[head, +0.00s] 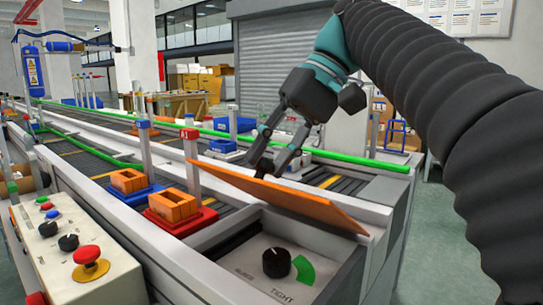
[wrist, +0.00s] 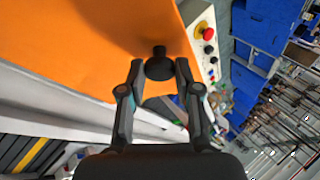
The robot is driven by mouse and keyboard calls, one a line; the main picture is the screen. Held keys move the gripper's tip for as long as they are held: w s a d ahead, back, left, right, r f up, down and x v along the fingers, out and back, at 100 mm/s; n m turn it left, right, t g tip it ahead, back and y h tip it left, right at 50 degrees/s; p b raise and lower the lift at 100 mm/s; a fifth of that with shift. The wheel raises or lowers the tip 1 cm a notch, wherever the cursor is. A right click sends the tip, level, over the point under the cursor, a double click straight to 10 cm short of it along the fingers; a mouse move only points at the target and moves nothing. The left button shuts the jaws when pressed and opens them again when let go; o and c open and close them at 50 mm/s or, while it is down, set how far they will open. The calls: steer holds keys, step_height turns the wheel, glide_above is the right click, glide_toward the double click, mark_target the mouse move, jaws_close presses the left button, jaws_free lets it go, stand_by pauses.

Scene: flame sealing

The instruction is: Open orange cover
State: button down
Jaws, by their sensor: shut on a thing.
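The orange cover (head: 285,196) is a flat panel, tilted up over a recessed box at the end of the conveyor in the head view. It fills the upper left of the wrist view (wrist: 80,45). A black knob (wrist: 159,66) stands on the cover, between my fingertips. My gripper (head: 272,160) is shut on this knob from above, and the fingers reach both sides of it in the wrist view (wrist: 158,75). Under the raised cover, a black dial (head: 276,262) with a green sector shows on a grey panel marked "TIGHT".
A control box (head: 75,245) with a red emergency button (head: 90,262) stands at the left. Orange blocks sit on a red tray (head: 180,222) and a blue tray (head: 135,200) beside the cover. A green rail (head: 345,159) runs behind.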

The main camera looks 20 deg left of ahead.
steer(key=c, duration=0.8)
jaws_free()
steer(key=shift+a+f, duration=0.1)
steer(key=shift+f, duration=0.05)
